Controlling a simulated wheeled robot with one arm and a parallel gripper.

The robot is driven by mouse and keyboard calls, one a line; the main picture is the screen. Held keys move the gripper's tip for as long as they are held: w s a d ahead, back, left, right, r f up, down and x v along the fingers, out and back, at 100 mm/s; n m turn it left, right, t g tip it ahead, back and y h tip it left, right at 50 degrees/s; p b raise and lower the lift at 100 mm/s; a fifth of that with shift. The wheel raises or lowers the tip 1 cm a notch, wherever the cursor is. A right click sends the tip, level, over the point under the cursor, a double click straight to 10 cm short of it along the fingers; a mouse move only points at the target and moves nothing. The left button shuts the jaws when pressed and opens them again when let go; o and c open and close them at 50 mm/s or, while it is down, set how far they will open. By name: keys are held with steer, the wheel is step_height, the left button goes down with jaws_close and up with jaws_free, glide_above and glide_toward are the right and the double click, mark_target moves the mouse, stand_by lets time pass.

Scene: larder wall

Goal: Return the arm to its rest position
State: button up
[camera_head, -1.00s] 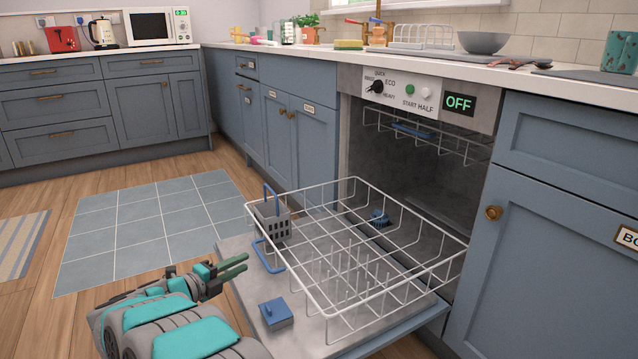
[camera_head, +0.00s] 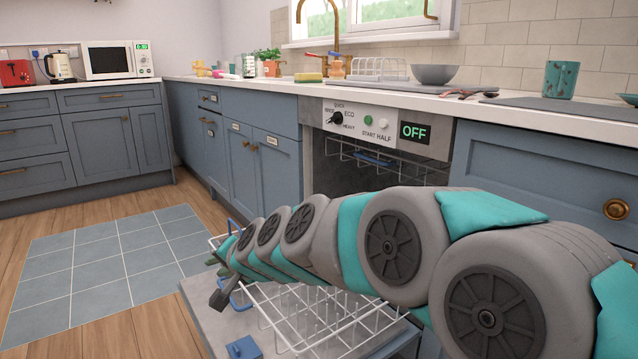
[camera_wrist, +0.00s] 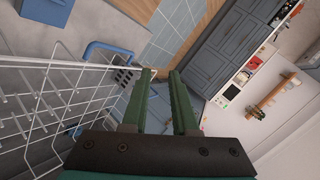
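My arm (camera_head: 390,250) stretches across the lower right of the head view, over the dishwasher's pulled-out white rack (camera_head: 330,318). My gripper is at its far left end, partly hidden behind the arm. In the wrist view, my gripper (camera_wrist: 161,75) has two green fingers standing apart, with nothing held between them. The rack's white wires (camera_wrist: 50,115) lie left of the fingers, beside a blue handle (camera_wrist: 108,49).
The dishwasher door is down, with a blue block (camera_head: 243,348) on it. The dishwasher panel reads OFF (camera_head: 414,132). The counter (camera_head: 290,86) holds a grey bowl (camera_head: 434,75) and a teal cup (camera_head: 560,79). Floor at left is clear.

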steer(key=s+d+f+n+g+h, duration=0.1)
steer(key=s+d+f+g+h, duration=0.25)
steer(key=s+d, duration=0.8)
steer(key=s+d+f+n+g+h, duration=0.25)
steer(key=s+d+f, duration=0.25)
steer(key=s+d, duration=0.65)
steer(key=s+d+f+n+g+h, duration=0.15)
steer(key=s+d+f+g, duration=0.25)
steer(key=s+d, duration=0.75)
step_height(320, 180, up, 12)
steer(key=s+m+p, duration=0.1)
steer(key=p, duration=1.1)
steer(key=shift+s+d+h, duration=0.15)
steer(key=shift+s+h, duration=0.15)
steer(key=shift+h, duration=0.05)
